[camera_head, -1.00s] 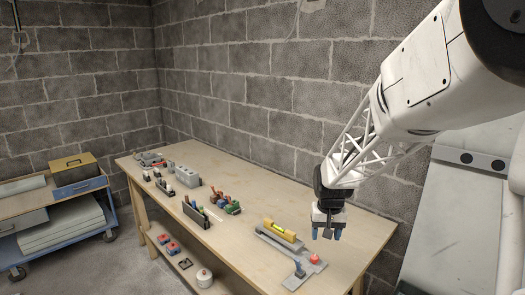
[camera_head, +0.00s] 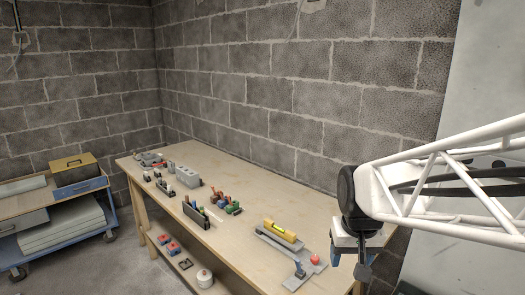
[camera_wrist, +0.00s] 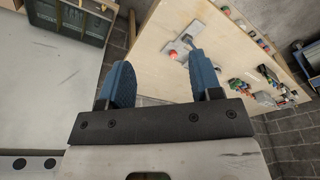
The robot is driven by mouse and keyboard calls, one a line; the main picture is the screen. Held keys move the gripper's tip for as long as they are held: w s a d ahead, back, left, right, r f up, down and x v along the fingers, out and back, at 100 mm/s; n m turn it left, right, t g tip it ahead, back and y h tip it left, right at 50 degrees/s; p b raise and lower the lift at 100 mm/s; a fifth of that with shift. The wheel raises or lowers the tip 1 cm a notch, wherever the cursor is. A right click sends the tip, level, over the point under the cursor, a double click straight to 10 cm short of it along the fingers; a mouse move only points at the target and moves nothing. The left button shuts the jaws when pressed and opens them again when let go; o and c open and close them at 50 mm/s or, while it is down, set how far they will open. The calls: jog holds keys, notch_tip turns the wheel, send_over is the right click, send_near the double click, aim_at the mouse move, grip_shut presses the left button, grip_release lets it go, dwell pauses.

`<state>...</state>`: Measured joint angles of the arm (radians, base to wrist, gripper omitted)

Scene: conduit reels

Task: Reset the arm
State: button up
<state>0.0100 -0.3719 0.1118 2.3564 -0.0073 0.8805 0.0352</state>
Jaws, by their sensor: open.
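My gripper (camera_head: 350,268) hangs at the right front of the scene in the head view, beyond the near right end of the wooden workbench (camera_head: 225,252). In the wrist view its two blue fingers (camera_wrist: 160,88) are spread apart with nothing between them. The bench shows past the right finger in that view. My white lattice arm link runs off to the right edge of the head view.
On the bench are a grey fixture with a red knob (camera_head: 316,259), a yellow level (camera_head: 280,231), a black organiser (camera_head: 196,214), green and brown parts (camera_head: 228,206) and a grey block (camera_head: 188,176). A blue cart (camera_head: 60,215) stands at left. A block wall backs the bench.

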jog(key=s, duration=1.3)
jog(key=shift+s+r+t, duration=0.3)
jog(key=shift+r+t, duration=0.05)
jog(key=shift+t, duration=0.05)
jog(key=shift+w, duration=0.15)
